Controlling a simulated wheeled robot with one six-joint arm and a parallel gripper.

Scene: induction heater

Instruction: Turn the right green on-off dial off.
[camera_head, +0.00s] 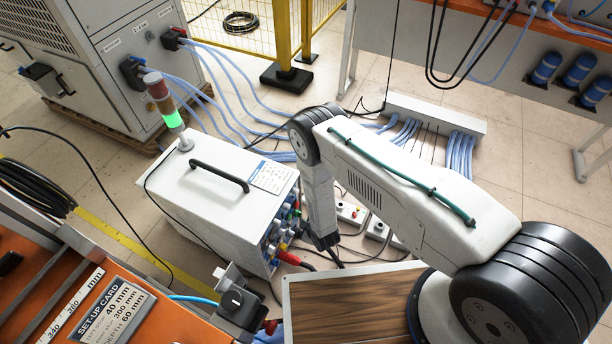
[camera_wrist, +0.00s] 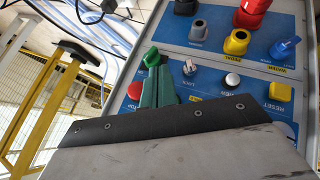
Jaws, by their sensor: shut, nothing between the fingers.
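In the wrist view a green dial (camera_wrist: 151,57) stands on the blue control panel (camera_wrist: 208,58), close to its left edge. I cannot tell whether it is the right one of the green dials, nor read its setting. My gripper (camera_wrist: 158,72) has green fingers, shut together and empty, with their tips just below this dial in the picture. Whether they touch it is unclear. In the head view the panel is on the right side of the white box (camera_head: 222,190), seen at a steep angle; the dial cannot be picked out there.
Cables lie around the box. A wooden-topped surface (camera_head: 350,305) is in front.

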